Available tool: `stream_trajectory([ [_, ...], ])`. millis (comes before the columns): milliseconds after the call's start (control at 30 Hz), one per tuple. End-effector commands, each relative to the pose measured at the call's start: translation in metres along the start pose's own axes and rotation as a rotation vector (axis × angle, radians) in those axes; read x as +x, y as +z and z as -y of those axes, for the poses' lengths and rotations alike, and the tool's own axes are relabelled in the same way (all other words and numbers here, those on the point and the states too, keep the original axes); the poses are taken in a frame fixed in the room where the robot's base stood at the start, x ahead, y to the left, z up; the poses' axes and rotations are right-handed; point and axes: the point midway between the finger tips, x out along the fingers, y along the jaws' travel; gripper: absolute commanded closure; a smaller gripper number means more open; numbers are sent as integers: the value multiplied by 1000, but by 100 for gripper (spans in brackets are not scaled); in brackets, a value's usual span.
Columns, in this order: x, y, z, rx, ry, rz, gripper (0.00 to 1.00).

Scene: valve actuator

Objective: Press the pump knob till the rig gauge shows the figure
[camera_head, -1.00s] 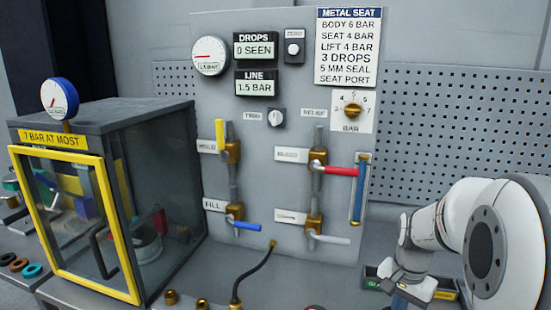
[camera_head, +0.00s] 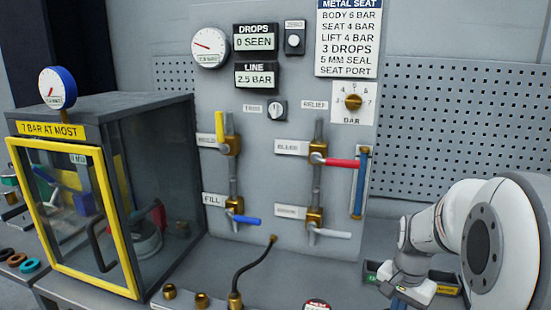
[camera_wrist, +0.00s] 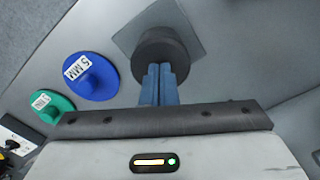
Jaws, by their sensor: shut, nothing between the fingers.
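The rig gauge (camera_head: 210,47) is a round white dial at the upper left of the grey panel; its needle points up and left, and its small label is blurred. The LINE display (camera_head: 256,76) reads 2.5 BAR, and the DROPS display (camera_head: 255,38) reads 0 SEEN. In the wrist view a dark round knob (camera_wrist: 160,45), apparently the pump knob, stands on a grey square plate. My gripper (camera_wrist: 158,68) is shut and empty, its blue fingertips at the knob's near side, seemingly touching it. The head view hides the knob and fingertips.
A blue 5 MM disc (camera_wrist: 88,75) and a green disc (camera_wrist: 52,106) lie left of the knob. A yellow-framed cabinet (camera_head: 128,250) marked 7 BAR AT MOST stands left. Valves include a red lever (camera_head: 342,163) and blue lever (camera_head: 245,220). A hose (camera_head: 255,262) rises in front.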

Motion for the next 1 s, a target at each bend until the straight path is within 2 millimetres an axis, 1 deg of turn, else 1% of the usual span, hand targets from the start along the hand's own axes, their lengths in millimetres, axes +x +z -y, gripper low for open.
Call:
stream_trajectory([
  [33,4,1,0,0,1,3,100],
  [233,10,1,0,0,1,3,100],
  [367,6,1,0,0,1,2,100],
  [1000,-38,0,0,1,1,1,100],
])
